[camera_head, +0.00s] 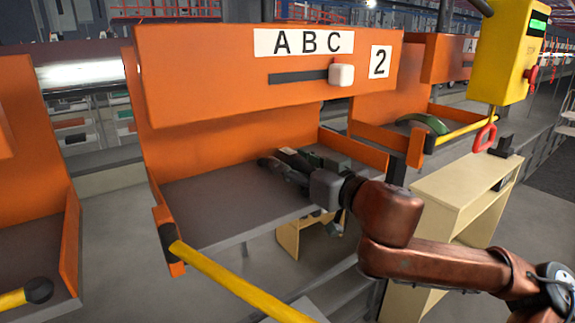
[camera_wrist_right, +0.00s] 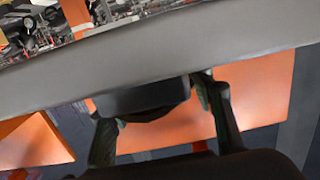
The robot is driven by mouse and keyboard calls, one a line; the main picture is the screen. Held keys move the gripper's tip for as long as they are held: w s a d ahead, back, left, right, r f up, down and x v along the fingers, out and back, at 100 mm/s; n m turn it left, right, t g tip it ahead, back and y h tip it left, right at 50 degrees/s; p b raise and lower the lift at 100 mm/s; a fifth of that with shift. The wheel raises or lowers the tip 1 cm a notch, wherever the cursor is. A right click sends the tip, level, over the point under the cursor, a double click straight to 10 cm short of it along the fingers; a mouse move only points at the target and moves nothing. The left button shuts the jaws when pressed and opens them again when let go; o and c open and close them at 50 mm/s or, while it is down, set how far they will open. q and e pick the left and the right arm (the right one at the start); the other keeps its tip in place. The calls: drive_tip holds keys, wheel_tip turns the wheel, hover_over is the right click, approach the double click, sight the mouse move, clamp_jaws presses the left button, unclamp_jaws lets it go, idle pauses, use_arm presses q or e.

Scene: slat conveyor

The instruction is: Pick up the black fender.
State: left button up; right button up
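My right gripper (camera_head: 295,168) reaches in from the right, low over the grey tray of the orange carrier marked ABC 2. Its fingers are spread wide in the right wrist view (camera_wrist_right: 160,118). A black rounded piece, which looks like the black fender (camera_wrist_right: 145,98), shows between and beyond the fingers. I cannot tell whether they touch it. In the head view the dark shapes at the gripper run together, and I cannot make out the fender clearly. My left gripper is not in view.
The orange carrier (camera_head: 220,90) has a tall back panel and a yellow bar (camera_head: 235,285). The carrier to the right holds a green curved fender (camera_head: 425,123). A yellow control box (camera_head: 503,55) hangs at upper right. A pale wooden shelf (camera_head: 455,200) stands below it.

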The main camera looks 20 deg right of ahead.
drive_tip(key=shift+r, duration=0.1)
drive_tip(key=c, duration=1)
drive_tip(key=shift+c, duration=0.2)
